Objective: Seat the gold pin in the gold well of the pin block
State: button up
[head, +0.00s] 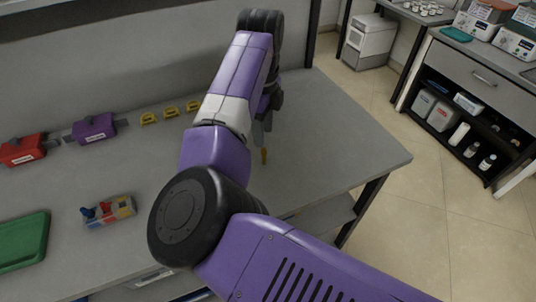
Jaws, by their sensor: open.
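The gold pin (264,157) shows as a small upright gold piece just below my gripper, over the right part of the grey bench. My gripper (263,135) points down, open, and is partly hidden by my arm. Its fingertips are at or just above the pin's top; I cannot tell whether they touch or straddle it. The pin block (110,221) lies at the left front of the bench, with blue, red and yellow-gold patches on top. A blue piece stands up at its left end. The gold well is too small to make out clearly.
A red box (22,150) and a purple box (94,129) sit along the bench's back left, beside several yellow clips (149,118). A green tray (24,240) lies at the left front. The bench (345,140) is clear at the right. My arm hides its middle.

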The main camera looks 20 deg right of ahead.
aim_at(264, 148)
jog(key=shift+s+f+p, duration=0.1)
jog(key=shift+f+p, duration=0.75)
jog(key=shift+f, duration=2.65)
grip_shut()
